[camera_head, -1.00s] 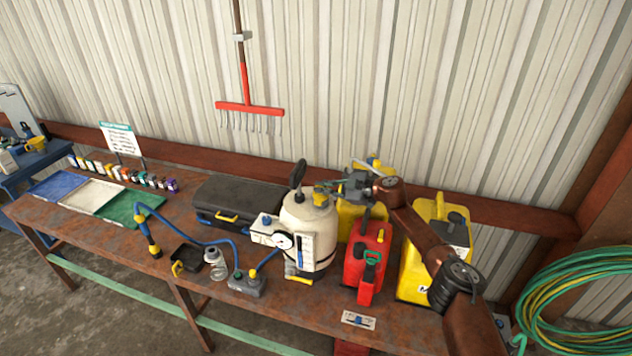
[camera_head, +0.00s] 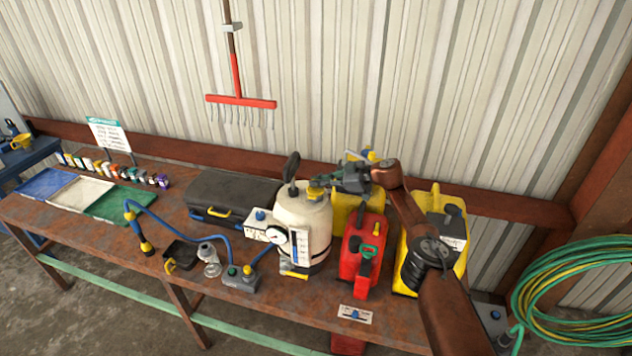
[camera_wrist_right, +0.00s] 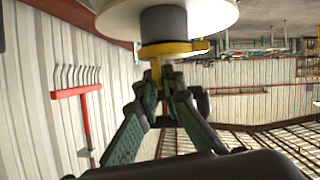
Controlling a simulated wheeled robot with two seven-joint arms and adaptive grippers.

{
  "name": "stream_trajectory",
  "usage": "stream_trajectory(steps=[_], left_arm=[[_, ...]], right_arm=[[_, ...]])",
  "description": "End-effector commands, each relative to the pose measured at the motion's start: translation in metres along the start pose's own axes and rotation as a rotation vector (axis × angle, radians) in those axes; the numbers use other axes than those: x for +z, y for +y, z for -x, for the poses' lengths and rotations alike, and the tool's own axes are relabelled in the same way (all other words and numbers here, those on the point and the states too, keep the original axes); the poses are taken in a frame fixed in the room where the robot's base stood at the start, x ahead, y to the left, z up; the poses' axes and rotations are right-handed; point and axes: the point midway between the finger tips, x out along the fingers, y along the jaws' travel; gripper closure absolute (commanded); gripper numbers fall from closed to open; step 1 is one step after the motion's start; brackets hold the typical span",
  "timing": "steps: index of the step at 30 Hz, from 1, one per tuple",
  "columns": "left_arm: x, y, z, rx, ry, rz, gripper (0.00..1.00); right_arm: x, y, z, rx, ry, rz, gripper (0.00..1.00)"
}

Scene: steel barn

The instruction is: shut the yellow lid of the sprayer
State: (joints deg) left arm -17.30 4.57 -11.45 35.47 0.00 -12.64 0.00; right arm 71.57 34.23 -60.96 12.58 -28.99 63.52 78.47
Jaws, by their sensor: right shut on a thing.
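The sprayer (camera_head: 303,214) is a white tank with a black upright handle, standing on the rusty bench. Its yellow lid (camera_head: 316,192) shows at the upper right of the tank. It also shows in the right wrist view as a yellow ring with a tab (camera_wrist_right: 175,48) around a dark neck under a white body. My right gripper (camera_head: 328,184) reaches in from the right at the lid. In the wrist view its green-padded fingers (camera_wrist_right: 164,82) are closed on the lid's yellow tab. Whether the lid is fully seated is hidden. My left gripper is out of view.
A red can (camera_head: 362,255) stands right of the sprayer, with yellow canisters (camera_head: 412,265) behind and beside it. A black case (camera_head: 232,198) lies to the left. A blue hose (camera_head: 180,220) and small parts lie in front. A red rake (camera_head: 241,101) hangs on the wall.

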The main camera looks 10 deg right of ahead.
Motion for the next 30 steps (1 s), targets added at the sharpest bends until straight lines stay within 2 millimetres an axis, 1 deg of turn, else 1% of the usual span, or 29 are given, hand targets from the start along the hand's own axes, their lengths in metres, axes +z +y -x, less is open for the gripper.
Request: stream_trajectory(steps=[1, 6, 7, 14, 19, 23, 26, 30], left_arm=[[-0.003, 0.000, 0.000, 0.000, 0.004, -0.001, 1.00], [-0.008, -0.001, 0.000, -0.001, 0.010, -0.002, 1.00], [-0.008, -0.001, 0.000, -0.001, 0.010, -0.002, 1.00], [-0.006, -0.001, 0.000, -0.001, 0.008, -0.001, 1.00], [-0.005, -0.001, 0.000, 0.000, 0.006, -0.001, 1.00], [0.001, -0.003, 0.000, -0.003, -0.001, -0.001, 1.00], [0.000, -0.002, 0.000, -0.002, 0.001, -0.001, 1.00], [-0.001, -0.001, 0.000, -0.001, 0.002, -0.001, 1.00]], right_arm=[[-0.002, 0.003, 0.001, 0.010, 0.003, 0.001, 1.00], [-0.002, 0.003, 0.001, 0.010, 0.003, 0.001, 1.00], [-0.002, 0.003, 0.001, 0.010, 0.003, 0.001, 0.91], [-0.001, 0.001, 0.001, 0.007, 0.002, 0.000, 0.76], [0.000, 0.001, 0.001, 0.005, 0.001, 0.000, 0.76], [0.001, 0.001, 0.003, 0.005, 0.000, 0.000, 0.76], [0.001, 0.002, 0.007, 0.005, 0.001, -0.001, 0.76], [0.002, 0.002, 0.020, 0.004, 0.000, -0.001, 0.76]])
